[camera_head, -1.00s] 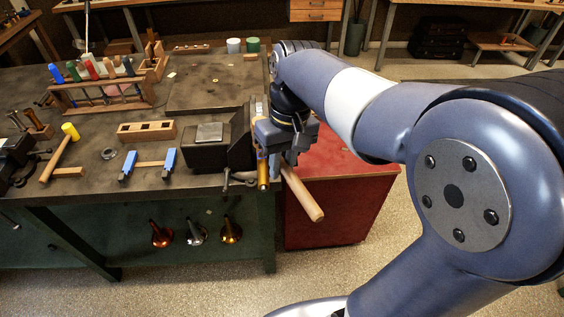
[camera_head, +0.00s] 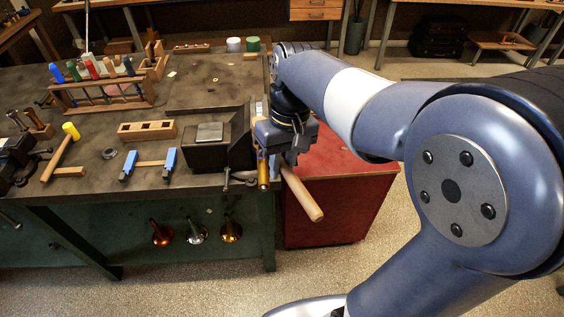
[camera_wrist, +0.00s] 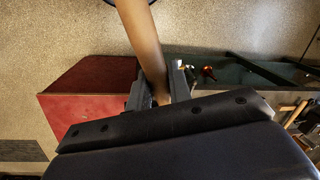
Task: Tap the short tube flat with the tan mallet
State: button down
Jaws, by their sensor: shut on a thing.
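My gripper (camera_head: 287,150) is shut on a light wooden handle (camera_head: 302,197), which looks like the tan mallet's. The handle slants down and toward the camera, past the bench's right end, and also shows between the jaws in the wrist view (camera_wrist: 140,35). The mallet's head is not clearly visible in either view. A short brass-coloured cylinder (camera_head: 263,174) stands upright just left of my gripper; I cannot tell whether it is the short tube or part of a fixture. A dark vise-like block (camera_head: 205,154) with a steel plate on top sits at the bench's right end.
A tool rack (camera_head: 105,92) stands behind. A red cabinet (camera_head: 345,190) is below my gripper. Horn bells hang under the bench.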

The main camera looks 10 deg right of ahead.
jog(key=shift+f, duration=0.5)
dwell(0.7)
dwell(0.6)
